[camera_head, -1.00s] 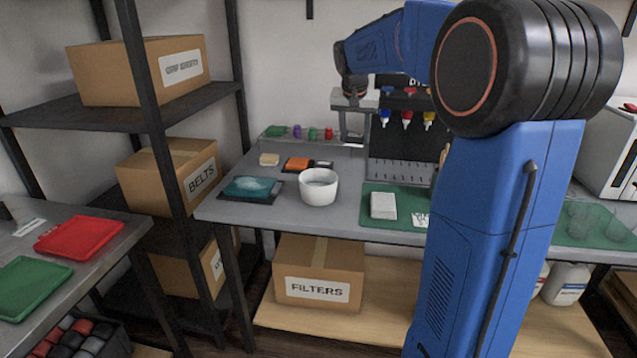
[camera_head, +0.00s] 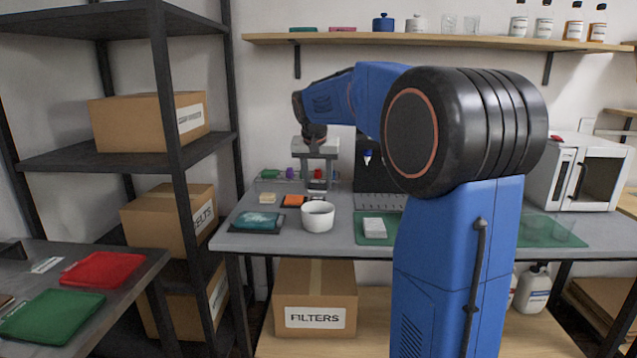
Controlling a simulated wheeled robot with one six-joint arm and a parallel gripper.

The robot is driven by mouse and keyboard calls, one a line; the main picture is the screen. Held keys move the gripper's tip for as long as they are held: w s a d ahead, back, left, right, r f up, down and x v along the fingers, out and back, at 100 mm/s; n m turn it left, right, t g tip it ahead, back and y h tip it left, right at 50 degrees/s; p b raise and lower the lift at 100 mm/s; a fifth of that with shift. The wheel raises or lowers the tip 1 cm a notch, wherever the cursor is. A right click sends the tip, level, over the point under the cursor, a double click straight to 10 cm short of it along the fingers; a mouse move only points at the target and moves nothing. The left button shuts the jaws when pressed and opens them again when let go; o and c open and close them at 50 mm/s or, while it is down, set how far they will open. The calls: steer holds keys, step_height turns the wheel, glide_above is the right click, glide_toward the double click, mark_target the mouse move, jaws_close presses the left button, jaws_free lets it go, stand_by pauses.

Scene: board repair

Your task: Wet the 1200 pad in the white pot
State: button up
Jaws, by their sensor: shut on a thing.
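The white pot (camera_head: 318,218) stands open-topped on the grey workbench. My gripper (camera_head: 318,181) is just behind and above the pot, pointing down, with its fingers shut on a small dark grey block that looks like a pad (camera_head: 318,186). Any grit number on it is too small to read, so I cannot tell from print that it is the 1200 pad. An orange pad (camera_head: 292,200) lies on a dark tray left of the pot, and a pale cream block (camera_head: 268,198) lies further left. The inside of the pot is mostly hidden.
A teal cloth on a dark mat (camera_head: 257,221) lies left of the pot. A green mat (camera_head: 373,239) with a white block (camera_head: 374,228) is to the right. Small coloured items stand at the bench's back, near a dark tool panel (camera_head: 372,175). My arm hides the bench middle.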

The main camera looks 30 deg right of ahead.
steer(key=shift+a+f, duration=0.1)
steer(key=shift+f, duration=4.4)
steer(key=shift+r, duration=3.55)
steer(key=shift+r, duration=2)
